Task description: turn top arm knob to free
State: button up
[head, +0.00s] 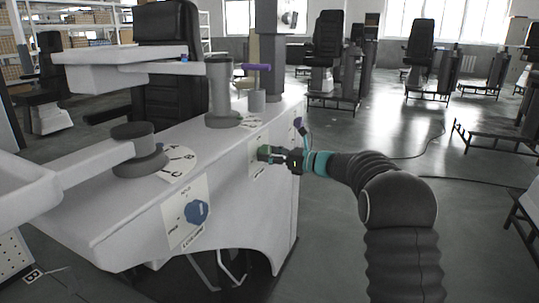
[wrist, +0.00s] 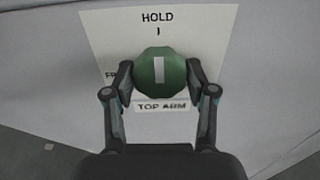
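The top arm knob is a green, many-sided knob (wrist: 152,84) on a white plate (wrist: 205,28) labelled TOP ARM. Its white bar stands upright, in line with the HOLD mark above it. A word at the left, of which "FR" shows, is partly hidden by my left finger. My gripper (wrist: 159,72) has one finger on each side of the knob, and both fingertips appear to touch its edges. In the head view my gripper (head: 281,156) meets the green knob (head: 264,152) on the side of the white column, the knob partly covered.
A blue knob (head: 196,212) on its own plate sits nearer on the same column side. A grey post (head: 219,88) and a round grey pivot (head: 134,145) with a lettered dial stand on top. Open floor (head: 330,215) lies to the right.

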jog(key=shift+f+n+b, duration=0.15)
jog(key=shift+n+b, duration=0.15)
jog(key=shift+b, duration=0.1)
jog(key=n+b, duration=0.3)
jog(key=shift+f+n+b, duration=0.15)
jog(key=shift+n+b, duration=0.15)
jog(key=shift+b, duration=0.1)
jog(key=n+b, duration=0.8)
jog(key=n, duration=0.1)
jog(key=shift+n, duration=0.4)
jog(key=shift+r+n, duration=0.15)
jog(key=shift+n, duration=0.8)
jog(key=shift+r+n, duration=0.1)
jog(key=shift+n, duration=0.85)
